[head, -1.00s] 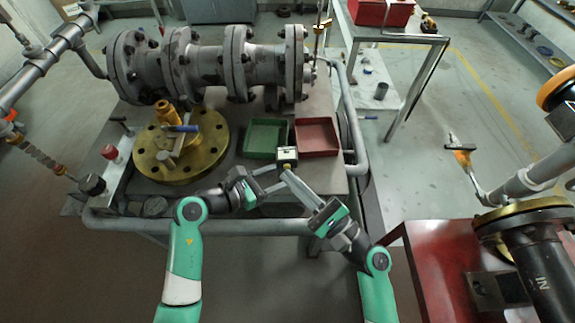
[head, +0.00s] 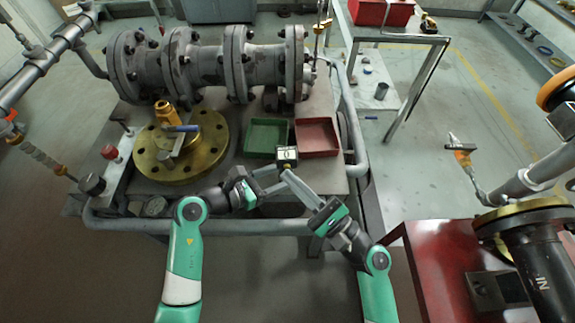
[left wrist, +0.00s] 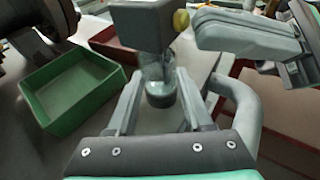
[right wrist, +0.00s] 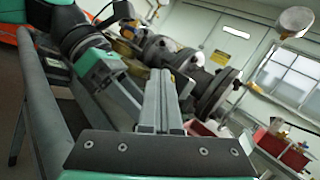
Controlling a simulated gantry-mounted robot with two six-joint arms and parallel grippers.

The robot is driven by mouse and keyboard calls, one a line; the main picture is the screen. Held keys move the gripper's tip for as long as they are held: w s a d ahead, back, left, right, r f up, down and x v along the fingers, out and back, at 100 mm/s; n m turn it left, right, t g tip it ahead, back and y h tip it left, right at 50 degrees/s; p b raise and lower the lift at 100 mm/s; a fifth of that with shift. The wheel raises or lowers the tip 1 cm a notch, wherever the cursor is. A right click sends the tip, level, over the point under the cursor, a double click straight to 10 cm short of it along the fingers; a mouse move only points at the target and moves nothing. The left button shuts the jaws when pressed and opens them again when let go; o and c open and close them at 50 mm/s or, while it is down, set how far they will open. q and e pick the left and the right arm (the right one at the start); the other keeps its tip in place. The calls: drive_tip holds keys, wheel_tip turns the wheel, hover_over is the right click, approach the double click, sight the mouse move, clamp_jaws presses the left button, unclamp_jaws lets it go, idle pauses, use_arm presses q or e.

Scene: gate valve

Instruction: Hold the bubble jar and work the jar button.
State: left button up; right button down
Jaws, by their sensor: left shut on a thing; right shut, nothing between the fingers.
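The bubble jar has a grey box head with a pale face that bears a dark mark (head: 287,154). In the left wrist view the box (left wrist: 143,25) sits above a clear glass jar (left wrist: 160,85), with dark contents low in it. A round yellow jar button (left wrist: 181,20) sticks out of the box's right side. My left gripper (head: 277,173) is shut on the jar, with one finger on each side. My right gripper (head: 287,175) is shut and empty beside the jar. Its fingers (left wrist: 205,28) end close to the button, seemingly with a small gap; contact is unclear.
A green tray (head: 248,138) and a red tray (head: 338,136) lie just behind the jar on the bench. A brass flange (head: 146,165) with a valve part stands left. A large grey pipe valve (head: 205,65) fills the back. A rail (head: 240,228) runs along the front edge.

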drive_tip(key=shift+s, duration=0.6)
drive_tip(key=s, duration=0.5)
drive_tip(key=shift+d, duration=0.2)
idle(0.4)
use_arm(q)
drive_tip(key=o, duration=1.1)
drive_tip(key=shift+c, duration=0.2)
